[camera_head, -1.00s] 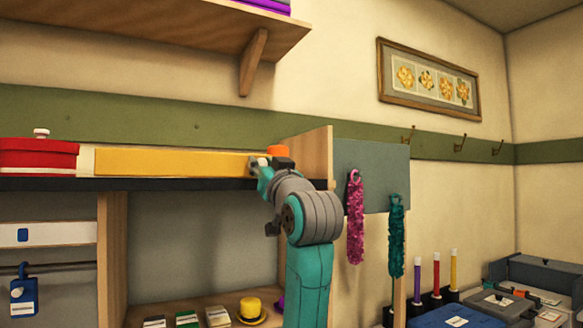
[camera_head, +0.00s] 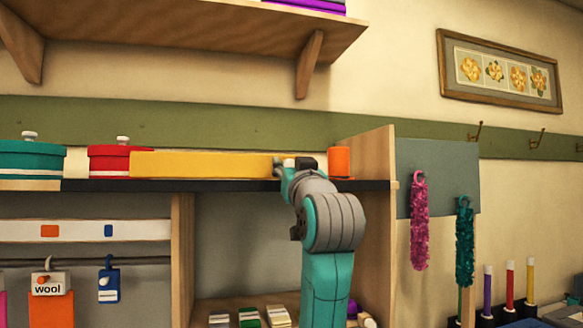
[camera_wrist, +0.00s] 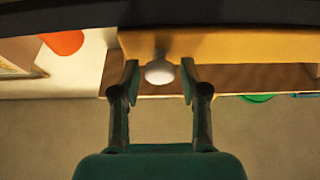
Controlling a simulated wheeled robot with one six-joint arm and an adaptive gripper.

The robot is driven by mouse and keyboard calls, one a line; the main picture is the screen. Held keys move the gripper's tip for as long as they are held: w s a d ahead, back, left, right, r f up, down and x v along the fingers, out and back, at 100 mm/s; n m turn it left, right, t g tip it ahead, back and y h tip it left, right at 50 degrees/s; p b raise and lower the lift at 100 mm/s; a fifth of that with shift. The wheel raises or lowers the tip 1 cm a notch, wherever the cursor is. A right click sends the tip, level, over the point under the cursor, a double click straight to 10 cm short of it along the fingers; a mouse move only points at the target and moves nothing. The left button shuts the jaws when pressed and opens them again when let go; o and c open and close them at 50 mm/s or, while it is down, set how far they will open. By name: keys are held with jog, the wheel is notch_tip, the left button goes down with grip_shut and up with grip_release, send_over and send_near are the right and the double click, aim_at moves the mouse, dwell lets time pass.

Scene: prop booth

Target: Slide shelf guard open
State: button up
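The shelf guard is a long yellow panel (camera_head: 200,165) along the front of the black-edged shelf. It covers part of the red round box at its left end. A white knob (camera_wrist: 159,72) stands out from the guard near its right end in the head view. My gripper (camera_head: 287,165) is at this knob. In the wrist view my gripper (camera_wrist: 160,80) has its two fingers on either side of the knob, with a narrow gap showing on each side. An orange cylinder (camera_head: 339,161) stands right of the guard, uncovered, and also shows in the wrist view (camera_wrist: 62,42).
A red box (camera_head: 108,161) and a teal box (camera_head: 30,161) stand on the shelf at the left. A wooden side panel (camera_head: 368,160) closes the shelf's right end. Pink (camera_head: 419,225) and teal (camera_head: 464,245) boas hang beyond it. A wooden shelf (camera_head: 180,40) is above.

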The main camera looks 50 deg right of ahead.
jog(key=shift+s, duration=0.1)
jog(key=v, duration=1.2)
dwell(0.5)
